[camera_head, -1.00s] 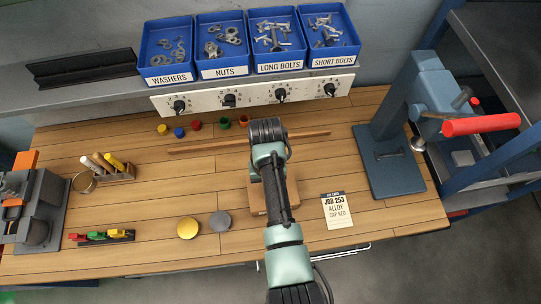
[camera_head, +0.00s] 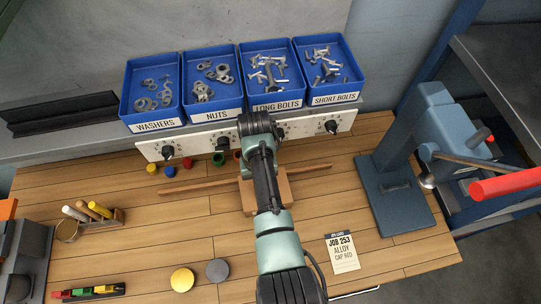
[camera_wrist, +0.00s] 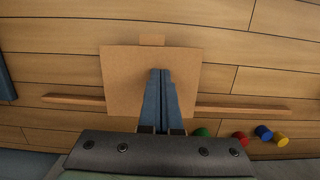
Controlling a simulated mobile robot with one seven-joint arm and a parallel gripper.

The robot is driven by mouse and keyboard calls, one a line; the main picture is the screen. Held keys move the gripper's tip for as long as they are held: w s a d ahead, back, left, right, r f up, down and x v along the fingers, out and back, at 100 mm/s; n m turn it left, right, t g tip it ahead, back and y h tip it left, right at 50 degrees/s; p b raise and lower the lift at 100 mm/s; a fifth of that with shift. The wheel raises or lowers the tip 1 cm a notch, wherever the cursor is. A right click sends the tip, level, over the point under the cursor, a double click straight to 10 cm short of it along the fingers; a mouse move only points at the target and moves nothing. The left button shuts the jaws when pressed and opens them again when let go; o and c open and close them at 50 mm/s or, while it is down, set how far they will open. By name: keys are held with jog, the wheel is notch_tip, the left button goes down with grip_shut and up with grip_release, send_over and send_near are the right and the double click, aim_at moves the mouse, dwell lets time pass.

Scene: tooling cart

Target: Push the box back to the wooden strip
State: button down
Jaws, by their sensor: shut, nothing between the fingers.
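The box (camera_head: 248,198) is a light-brown block on the bench, partly hidden behind my arm in the head view. In the wrist view the box (camera_wrist: 120,75) is a square with a small block (camera_wrist: 152,40) at one edge. The wooden strip (camera_head: 190,187) is long and thin and lies across the bench; it shows on both sides of the box, also in the wrist view (camera_wrist: 240,108). The box hides its middle, so I cannot tell whether they touch. My gripper (camera_wrist: 160,72) is shut and empty, its fingertips over the box in the wrist view.
Several coloured caps (camera_head: 171,171) lie beyond the strip, below the white knob panel (camera_head: 327,123). Blue bins (camera_head: 152,88) stand on the shelf. A blue press (camera_head: 395,185) stands right, a job card (camera_head: 342,253) nearer. Two discs (camera_head: 182,280) lie left of my arm.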

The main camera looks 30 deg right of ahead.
jog(key=shift+r+p, duration=0.4)
jog(key=shift+r, duration=0.05)
jog(key=shift+w, duration=0.15)
jog(key=shift+w+d+r, duration=0.1)
jog(key=shift+r, duration=0.2)
notch_tip(320, 180, up, 12)
jog(key=w+p, duration=0.1)
jog(key=p, duration=0.1)
jog(key=shift+w+d+f, duration=0.2)
jog(key=shift+w+d, duration=0.05)
